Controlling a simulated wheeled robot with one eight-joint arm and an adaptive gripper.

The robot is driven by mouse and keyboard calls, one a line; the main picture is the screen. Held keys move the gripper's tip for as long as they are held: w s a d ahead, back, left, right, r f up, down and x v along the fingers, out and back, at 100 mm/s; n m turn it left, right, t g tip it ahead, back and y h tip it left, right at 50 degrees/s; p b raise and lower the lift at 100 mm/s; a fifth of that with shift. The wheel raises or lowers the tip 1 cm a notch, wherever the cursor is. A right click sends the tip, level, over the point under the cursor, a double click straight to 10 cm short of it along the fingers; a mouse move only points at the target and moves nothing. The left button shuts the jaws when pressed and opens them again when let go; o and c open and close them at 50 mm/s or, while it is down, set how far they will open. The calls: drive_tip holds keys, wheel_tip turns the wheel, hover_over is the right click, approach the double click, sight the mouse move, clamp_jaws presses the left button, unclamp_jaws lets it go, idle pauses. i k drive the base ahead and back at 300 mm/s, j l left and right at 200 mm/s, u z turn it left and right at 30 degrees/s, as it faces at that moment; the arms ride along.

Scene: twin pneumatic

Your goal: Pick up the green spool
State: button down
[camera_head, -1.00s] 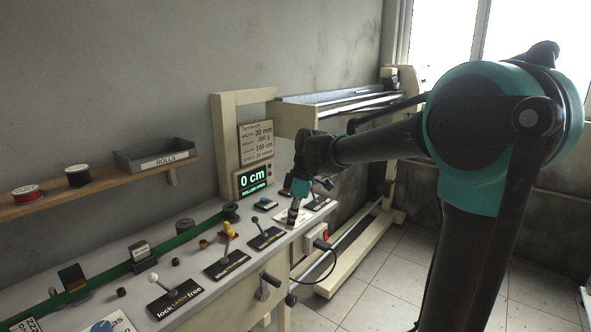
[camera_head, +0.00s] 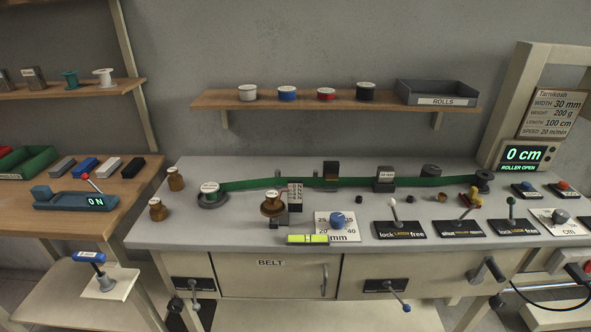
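A small green spool (camera_head: 70,79) with flanges stands upright on the upper left wooden shelf (camera_head: 60,93), beside a white spool (camera_head: 103,77). On the grey bench (camera_head: 150,228), a roll with a white top (camera_head: 210,192) sits on a dark round base, and a long green band (camera_head: 330,182) runs from it to the right. My gripper and arm are out of view.
The middle shelf (camera_head: 240,108) holds white, blue, red and black rolls and a grey ROLLS tray (camera_head: 437,92). A wooden table (camera_head: 100,190) at left carries a green bin (camera_head: 30,162) and several blocks. Levers and knobs line the bench front.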

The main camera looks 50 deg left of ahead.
sight(209, 190)
drive_tip(key=u, duration=2.8)
drive_tip(key=i+j+z, duration=0.1)
drive_tip(key=j+z, duration=0.15)
drive_tip(key=j, duration=0.3)
